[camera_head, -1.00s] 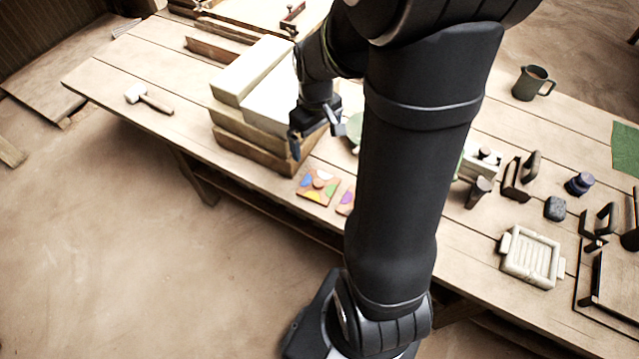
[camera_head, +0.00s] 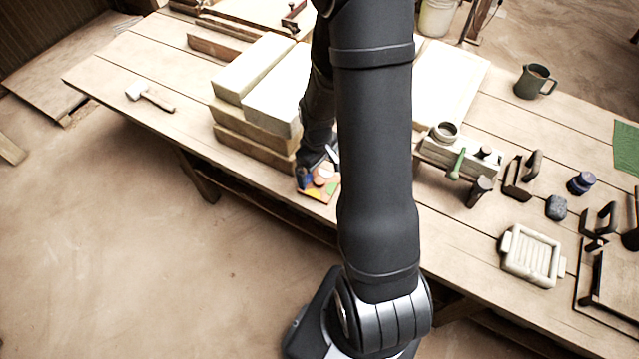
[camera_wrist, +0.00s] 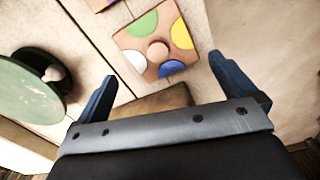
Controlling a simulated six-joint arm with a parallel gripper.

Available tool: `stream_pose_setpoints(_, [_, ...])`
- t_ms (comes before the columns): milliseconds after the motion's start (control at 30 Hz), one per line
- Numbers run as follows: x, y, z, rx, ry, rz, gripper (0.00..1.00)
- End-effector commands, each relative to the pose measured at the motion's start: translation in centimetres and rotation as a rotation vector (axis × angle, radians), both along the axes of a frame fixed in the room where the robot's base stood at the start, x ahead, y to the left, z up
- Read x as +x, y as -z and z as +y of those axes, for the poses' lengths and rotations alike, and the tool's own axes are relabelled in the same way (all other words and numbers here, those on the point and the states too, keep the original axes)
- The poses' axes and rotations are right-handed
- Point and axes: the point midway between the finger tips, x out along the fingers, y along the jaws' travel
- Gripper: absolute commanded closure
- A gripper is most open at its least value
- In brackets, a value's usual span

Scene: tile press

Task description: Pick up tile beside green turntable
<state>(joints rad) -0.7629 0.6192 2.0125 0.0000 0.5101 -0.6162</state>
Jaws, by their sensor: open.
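A square terracotta tile (camera_wrist: 133,38) with green, yellow, blue and white patches and a round centre lies flat on the table. It also shows in the head view (camera_head: 322,193), partly covered by my gripper (camera_head: 318,172). In the wrist view my gripper (camera_wrist: 162,68) is open and empty. Its two blue fingers are spread wide, with the tile ahead of and between them, apart from both. The green turntable (camera_wrist: 25,92) is at the left of the wrist view; my arm hides it in the head view. A second tile (camera_wrist: 98,4) shows only its edge at the top.
A stack of pale slabs on wooden blocks (camera_head: 255,140) stands close left of my gripper; a wooden block corner (camera_wrist: 160,102) shows between my fingers. A mallet (camera_head: 150,97) lies far left. A ribbed mould (camera_head: 531,256), mug (camera_head: 533,82) and small tools are at right.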

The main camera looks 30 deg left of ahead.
Motion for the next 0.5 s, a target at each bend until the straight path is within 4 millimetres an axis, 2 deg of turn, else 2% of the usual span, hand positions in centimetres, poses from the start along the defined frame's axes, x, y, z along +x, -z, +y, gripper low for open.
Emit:
stream_pose_setpoints(167, [0.0, 0.8, -0.1, -0.001, 0.0, 0.0, 0.0])
stream_pose_setpoints(500, [0.1, 4.7, -0.4, -0.002, 0.001, 0.001, 0.0])
